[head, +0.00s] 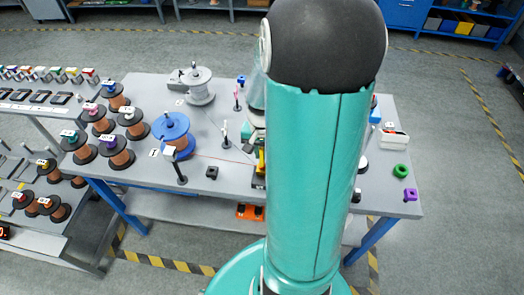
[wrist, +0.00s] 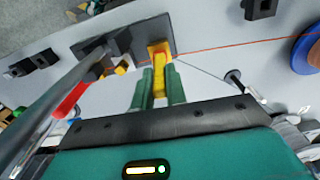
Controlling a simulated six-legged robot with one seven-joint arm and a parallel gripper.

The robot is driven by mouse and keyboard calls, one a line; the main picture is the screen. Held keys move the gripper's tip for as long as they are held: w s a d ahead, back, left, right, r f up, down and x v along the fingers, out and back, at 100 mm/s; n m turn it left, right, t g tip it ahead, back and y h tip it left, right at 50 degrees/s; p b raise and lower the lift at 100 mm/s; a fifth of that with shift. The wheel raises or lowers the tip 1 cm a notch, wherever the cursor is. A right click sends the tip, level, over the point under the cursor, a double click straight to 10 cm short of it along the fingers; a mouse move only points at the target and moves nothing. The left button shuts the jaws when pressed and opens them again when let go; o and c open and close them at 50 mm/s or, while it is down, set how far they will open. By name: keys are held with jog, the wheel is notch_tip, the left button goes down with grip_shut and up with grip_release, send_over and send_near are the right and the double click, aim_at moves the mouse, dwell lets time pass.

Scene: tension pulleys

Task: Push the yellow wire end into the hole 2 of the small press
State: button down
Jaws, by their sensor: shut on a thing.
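In the wrist view my gripper (wrist: 160,75) has its two green fingers shut on a yellow wire end (wrist: 159,62). The yellow piece stands between the fingertips, over the right part of a dark grey plate. A small press (wrist: 118,42), which seems to be the black block on that plate, is just left of it. I cannot make out its numbered holes or tell whether the yellow end touches it. A thin orange-red wire (wrist: 240,43) runs right from the yellow end. In the head view my arm hides most of this; a bit of yellow (head: 261,160) shows at its left edge.
A lever with a red handle (wrist: 70,100) slants across the wrist view's left side. A blue spool (head: 171,133), thin posts (head: 225,135) and a small black block (head: 212,172) stand left on the table. Green (head: 401,171) and purple (head: 411,195) parts lie right.

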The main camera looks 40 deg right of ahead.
jog(key=c, duration=1.3)
grip_release()
jog(key=shift+c, duration=0.2)
jog(key=shift+o, duration=0.4)
jog(key=shift+o, duration=1.3)
jog(key=shift+r, duration=0.15)
jog(key=shift+r, duration=3.35)
